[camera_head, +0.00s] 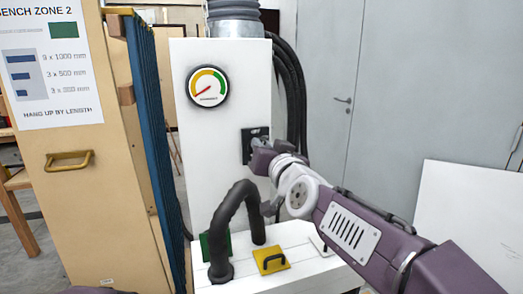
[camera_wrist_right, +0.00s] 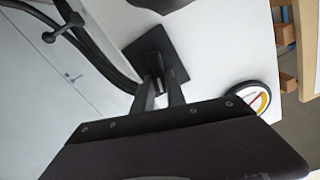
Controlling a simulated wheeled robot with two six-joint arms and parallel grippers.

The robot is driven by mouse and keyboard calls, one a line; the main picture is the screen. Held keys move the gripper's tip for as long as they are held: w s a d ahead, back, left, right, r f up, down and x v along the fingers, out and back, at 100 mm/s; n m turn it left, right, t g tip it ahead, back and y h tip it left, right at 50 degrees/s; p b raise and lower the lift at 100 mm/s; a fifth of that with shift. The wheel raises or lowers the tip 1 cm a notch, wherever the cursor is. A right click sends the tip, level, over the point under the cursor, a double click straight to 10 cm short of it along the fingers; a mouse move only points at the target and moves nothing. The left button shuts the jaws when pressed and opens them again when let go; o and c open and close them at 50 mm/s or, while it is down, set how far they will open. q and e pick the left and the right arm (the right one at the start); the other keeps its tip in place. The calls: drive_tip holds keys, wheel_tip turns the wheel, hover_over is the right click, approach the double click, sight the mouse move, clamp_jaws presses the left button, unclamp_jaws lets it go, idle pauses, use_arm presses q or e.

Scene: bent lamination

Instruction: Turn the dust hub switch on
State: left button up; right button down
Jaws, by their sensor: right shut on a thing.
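The dust hub is a white cabinet (camera_head: 222,140) with a round gauge (camera_head: 207,87). Its needle points to the lower left, toward the red part. The switch (camera_head: 247,146) is a black square plate on the cabinet front, right of and below the gauge. In the right wrist view the plate (camera_wrist_right: 148,52) lies just beyond my fingers. My right gripper (camera_head: 261,143) is at the plate, and its fingers (camera_wrist_right: 163,92) are shut on the switch handle, which is mostly hidden between them.
A bent black hose (camera_head: 236,207) and a yellow plate with a black handle (camera_head: 271,260) sit on the white ledge below. A wooden cabinet (camera_head: 85,210) stands close on the left. Black cables (camera_head: 290,85) run down the right side. A grey door (camera_head: 395,80) is behind.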

drive_tip(key=shift+w+d+f+m+b, duration=0.15)
drive_tip(key=shift+m+b, duration=0.25)
drive_tip(key=shift+m, duration=0.95)
drive_tip(key=shift+s+d+f+m+b, duration=0.1)
drive_tip(key=shift+m+b, duration=0.3)
drive_tip(key=shift+m, duration=1)
drive_tip(key=shift+w+d+f+m+b, duration=0.15)
drive_tip(key=shift+m+b, duration=0.25)
drive_tip(key=shift+m, duration=0.95)
drive_tip(key=c, duration=1.4)
unclamp_jaws()
drive_tip(key=shift+o, duration=0.2)
drive_tip(key=shift+s, duration=0.15)
drive_tip(key=v, duration=0.7)
drive_tip(key=shift+p, duration=0.3)
drive_tip(key=shift+s+d, duration=0.1)
